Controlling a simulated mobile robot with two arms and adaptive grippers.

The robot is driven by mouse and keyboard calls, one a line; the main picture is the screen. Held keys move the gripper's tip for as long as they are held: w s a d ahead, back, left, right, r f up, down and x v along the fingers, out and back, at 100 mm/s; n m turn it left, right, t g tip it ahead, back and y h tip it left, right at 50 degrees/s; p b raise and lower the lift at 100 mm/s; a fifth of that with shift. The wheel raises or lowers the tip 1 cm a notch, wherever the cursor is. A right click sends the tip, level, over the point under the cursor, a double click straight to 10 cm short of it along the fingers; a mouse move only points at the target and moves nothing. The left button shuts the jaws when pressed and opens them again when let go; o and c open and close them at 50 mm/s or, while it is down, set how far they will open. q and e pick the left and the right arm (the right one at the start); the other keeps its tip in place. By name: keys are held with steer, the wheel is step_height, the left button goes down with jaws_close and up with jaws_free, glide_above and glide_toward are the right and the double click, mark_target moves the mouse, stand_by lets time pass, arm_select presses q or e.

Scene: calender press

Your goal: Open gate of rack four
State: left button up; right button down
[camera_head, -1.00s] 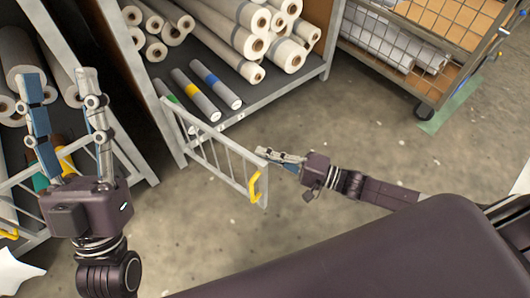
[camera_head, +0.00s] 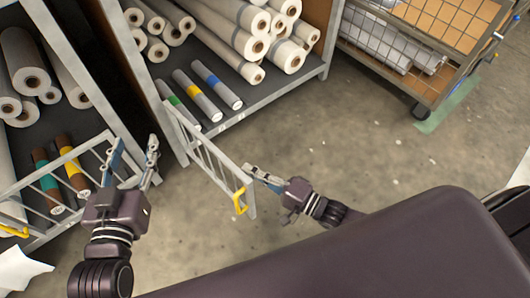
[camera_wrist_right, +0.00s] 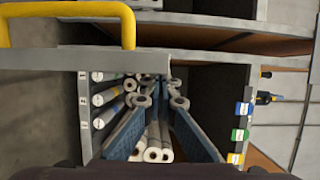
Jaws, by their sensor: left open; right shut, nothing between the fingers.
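A pale barred gate (camera_head: 208,153) with a yellow handle (camera_head: 241,201) stands swung out from the lower front of the middle rack (camera_head: 215,124) in the head view. My right gripper (camera_head: 247,170) is shut and empty, its tips at the gate's free end on the right side. Whether they touch it is unclear. In the right wrist view the yellow handle (camera_wrist_right: 128,28) and gate bar (camera_wrist_right: 60,60) cross above my fingers (camera_wrist_right: 154,95). My left gripper (camera_head: 131,148) is open and empty, between the left rack's gate and the swung gate. I cannot read which rack is four.
A second gate (camera_head: 95,160) with a yellow handle (camera_head: 12,232) crosses the left rack, which holds rolls. The middle rack holds white rolls (camera_head: 250,45) and thinner banded rolls (camera_head: 215,84). A wire cart (camera_head: 425,55) stands at the upper right. Floor right of the gate is clear.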

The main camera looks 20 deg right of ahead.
mark_target(238, 182)
arm_select(q)
steer(key=s+a+f+g+y+p, duration=0.1)
steer(key=s+a+f+g, duration=0.1)
steer(key=f, duration=0.4)
steer(key=s+a+f+g+y+p, duration=0.1)
steer(key=s+f+g, duration=0.4)
steer(key=s+f, duration=0.1)
steer(key=shift+a+f, duration=0.25)
steer(key=shift+a, duration=0.15)
arm_select(e)
steer(key=s+a+m+t+h, duration=0.1)
steer(key=s+a, duration=0.3)
steer(key=a, duration=0.5)
steer(key=shift+h, duration=0.4)
